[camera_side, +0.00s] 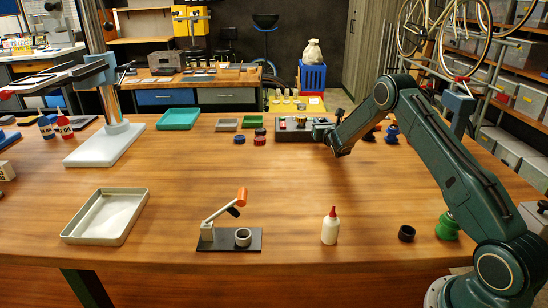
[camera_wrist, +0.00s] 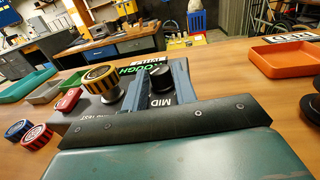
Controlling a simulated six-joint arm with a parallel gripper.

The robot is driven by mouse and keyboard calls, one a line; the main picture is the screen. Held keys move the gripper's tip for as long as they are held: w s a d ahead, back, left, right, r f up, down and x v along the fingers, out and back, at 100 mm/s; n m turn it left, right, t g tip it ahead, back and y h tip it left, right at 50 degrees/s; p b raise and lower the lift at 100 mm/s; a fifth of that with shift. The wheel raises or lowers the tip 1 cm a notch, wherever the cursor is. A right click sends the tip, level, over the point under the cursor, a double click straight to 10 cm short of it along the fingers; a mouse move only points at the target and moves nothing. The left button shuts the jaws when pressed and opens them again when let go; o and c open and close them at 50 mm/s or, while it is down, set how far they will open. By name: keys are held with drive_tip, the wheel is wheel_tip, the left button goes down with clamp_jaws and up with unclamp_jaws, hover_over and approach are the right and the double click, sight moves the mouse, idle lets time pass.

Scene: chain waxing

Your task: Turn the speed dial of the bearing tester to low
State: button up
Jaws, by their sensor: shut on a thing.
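The bearing tester (camera_side: 287,135) is a dark grey box at the back middle of the bench in the side view. In the wrist view its face carries the words "ROUGH" and "MID". A black round dial (camera_wrist: 161,77) stands on it, between the two fingers of my gripper (camera_wrist: 159,82). My gripper is shut on this dial. A yellow-and-black striped knob (camera_wrist: 101,80) stands to the left of the fingers, apart from them. The dial's pointer cannot be made out, and part of the tester's face is hidden behind the fingers and gripper body.
Red and blue round caps (camera_wrist: 35,133) lie left of the tester. An orange tray (camera_wrist: 284,58) lies to the right in the wrist view. A white bottle (camera_side: 330,228) and a small stand with an orange-tipped arm (camera_side: 229,240) are at the front. The bench middle is clear.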

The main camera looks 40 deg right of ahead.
drive_tip(key=shift+f, duration=0.1)
drive_tip(key=o, duration=1)
drive_tip(key=shift+c, duration=0.2)
drive_tip(key=shift+s+a, duration=0.15)
drive_tip(key=shift+v, duration=6.75)
